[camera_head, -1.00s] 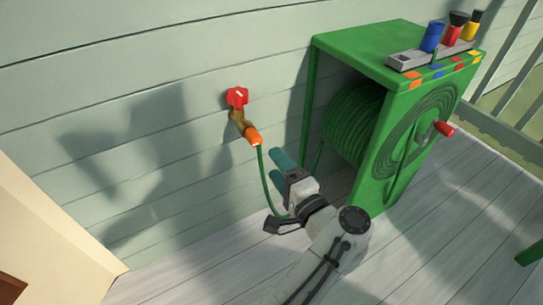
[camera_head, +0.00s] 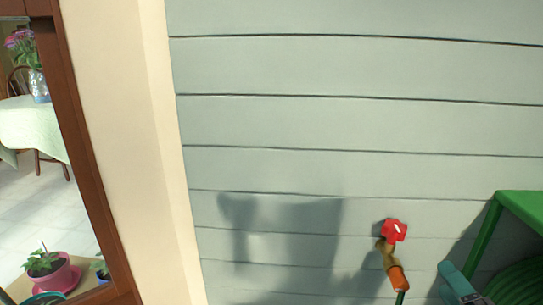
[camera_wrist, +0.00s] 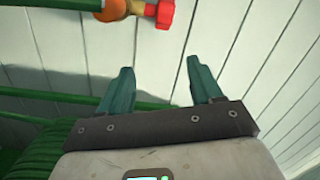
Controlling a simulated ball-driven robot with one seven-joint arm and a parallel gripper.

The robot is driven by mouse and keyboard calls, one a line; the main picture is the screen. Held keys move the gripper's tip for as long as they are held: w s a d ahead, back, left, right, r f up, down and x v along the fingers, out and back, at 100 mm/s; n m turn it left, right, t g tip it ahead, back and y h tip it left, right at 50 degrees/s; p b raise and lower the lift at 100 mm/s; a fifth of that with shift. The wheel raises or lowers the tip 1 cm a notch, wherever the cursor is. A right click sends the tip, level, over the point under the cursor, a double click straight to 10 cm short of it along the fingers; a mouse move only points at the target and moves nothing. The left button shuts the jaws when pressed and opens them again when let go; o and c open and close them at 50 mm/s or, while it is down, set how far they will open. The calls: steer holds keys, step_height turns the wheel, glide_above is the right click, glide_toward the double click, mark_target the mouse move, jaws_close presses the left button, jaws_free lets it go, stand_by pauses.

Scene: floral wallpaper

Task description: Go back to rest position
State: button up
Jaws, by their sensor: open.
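My gripper (camera_wrist: 159,68) shows in the wrist view with its two teal fingers apart and nothing between them. In the head view only a teal part of my gripper (camera_head: 456,283) shows at the bottom edge, right of the tap; the rest of my arm is out of frame. The red-handled tap (camera_head: 393,230) is on the siding wall, with an orange hose connector (camera_head: 398,279) on its spout. In the wrist view the red handle (camera_wrist: 162,13) is beyond the fingertips, apart from them.
The green hose reel (camera_head: 520,205) stands at the lower right, partly cut off. A green hose (camera_wrist: 50,4) runs from the connector. At the left, a brown-framed opening (camera_head: 62,130) shows a room with a table (camera_head: 35,125) and a pink flower pot (camera_head: 58,278).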

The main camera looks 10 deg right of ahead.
step_height(320, 180, up, 3)
steer(key=w+d+n+g+y, duration=0.1)
steer(key=d+n+y, duration=0.1)
steer(key=d+n, duration=0.15)
steer(key=s+a+f+n+g+p, duration=0.1)
steer(key=s+a+f+n+g, duration=0.2)
steer(key=s+f+n+g, duration=0.35)
steer(key=s+a+f+n+g, duration=0.2)
steer(key=s+f+n+g, duration=0.15)
steer(key=f, duration=0.65)
steer(key=s+a+f+n+g, duration=0.1)
steer(key=s+a+f+g, duration=0.2)
steer(key=s+a+f, duration=0.4)
steer(key=s+a+f+n+g, duration=0.1)
steer(key=s+a+f+g, duration=0.15)
steer(key=s+f, duration=0.45)
step_height(320, 180, up, 41)
steer(key=s+p, duration=0.1)
steer(key=p, duration=3.7)
steer(key=shift+d+g+p, duration=0.35)
steer(key=shift+d+p, duration=0.05)
steer(key=shift+d+f+m, duration=0.1)
steer(key=shift+f+m, duration=0.05)
steer(key=shift+m, duration=0.1)
